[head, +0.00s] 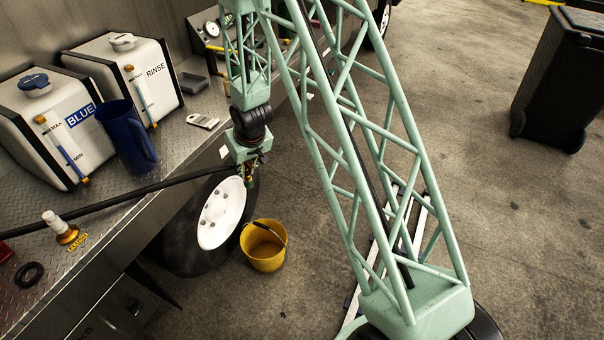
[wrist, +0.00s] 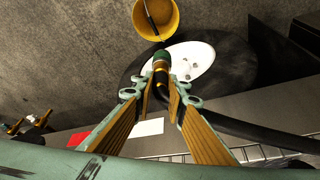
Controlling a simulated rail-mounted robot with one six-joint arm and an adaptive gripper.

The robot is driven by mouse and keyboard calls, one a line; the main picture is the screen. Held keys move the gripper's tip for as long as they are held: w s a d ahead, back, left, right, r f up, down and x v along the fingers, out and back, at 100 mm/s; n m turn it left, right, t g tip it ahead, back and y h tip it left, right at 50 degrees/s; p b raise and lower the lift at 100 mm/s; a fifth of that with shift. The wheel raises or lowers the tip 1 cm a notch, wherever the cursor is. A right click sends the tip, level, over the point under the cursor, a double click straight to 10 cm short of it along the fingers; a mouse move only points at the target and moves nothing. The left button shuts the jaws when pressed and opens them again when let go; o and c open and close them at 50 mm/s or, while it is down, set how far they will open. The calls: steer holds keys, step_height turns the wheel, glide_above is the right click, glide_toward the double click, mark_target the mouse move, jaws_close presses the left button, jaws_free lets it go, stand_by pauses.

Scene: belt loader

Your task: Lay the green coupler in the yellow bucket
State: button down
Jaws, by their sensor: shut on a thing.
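My gripper (head: 248,163) hangs past the edge of the metal deck, above and left of the yellow bucket. In the wrist view my gripper (wrist: 162,82) is shut on the green coupler (wrist: 161,56), which has a green band and brass-coloured parts and points away between the fingertips. A black hose (head: 140,191) runs across the deck to my gripper. The yellow bucket (head: 263,247) stands upright on the ground with its dark handle across the top. In the wrist view the bucket (wrist: 172,30) lies beyond the coupler's tip, apart from it.
A wheel with a white hub (head: 222,212) stands beside the bucket, under the deck edge. On the deck are the BLUE tank (head: 45,110), the RINSE tank (head: 115,62), a blue jug (head: 122,135) and a black ring (head: 29,275). Concrete right of the bucket is open.

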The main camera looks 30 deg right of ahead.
steer(key=w+d+f+n, duration=0.1)
steer(key=w+d+f, duration=0.25)
steer(key=w, duration=0.25)
steer(key=w+d+f+n+y, duration=0.1)
steer(key=w+d+f+n, duration=0.15)
steer(key=w+f, duration=0.3)
steer(key=w+d+f, duration=0.3)
steer(key=w+d, duration=0.1)
steer(key=w, duration=0.3)
steer(key=s+d+f+n+g+y, duration=0.1)
steer(key=d+f+n, duration=0.3)
steer(key=d+f, duration=1.8)
steer(key=shift+s+d+y, duration=0.2)
steer(key=shift+d+y, duration=0.1)
steer(key=shift+d, duration=0.1)
steer(key=shift+a, duration=0.15)
